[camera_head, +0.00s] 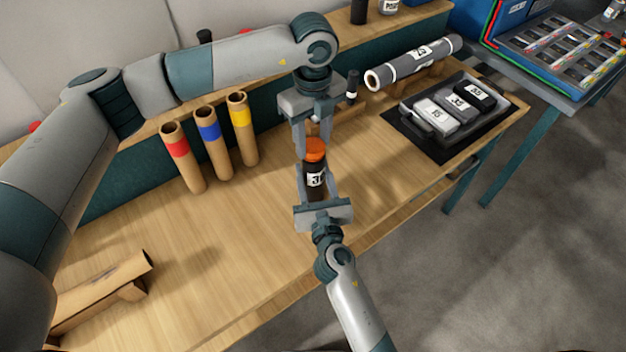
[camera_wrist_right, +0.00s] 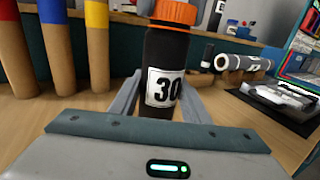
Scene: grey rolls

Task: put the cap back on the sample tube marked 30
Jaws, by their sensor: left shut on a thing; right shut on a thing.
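The sample tube (camera_head: 316,184) is dark with a white label reading 30, and it stands upright. It also shows in the right wrist view (camera_wrist_right: 160,66). My right gripper (camera_head: 318,192) is shut on the tube from the near side. The orange cap (camera_head: 315,149) sits at the tube's mouth, and it also shows in the right wrist view (camera_wrist_right: 174,12). My left gripper (camera_head: 315,143) comes down from above and is shut on the cap. I cannot tell whether the cap is seated or only resting there.
Cardboard tubes with red (camera_head: 183,160), blue (camera_head: 214,146) and yellow (camera_head: 242,130) bands stand at left. A grey roll (camera_head: 415,62) lies behind right. A dark tray (camera_head: 490,119) holds labelled boxes. A brown tube (camera_head: 105,285) lies at front left. The tabletop (camera_head: 235,230) is clear in the middle.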

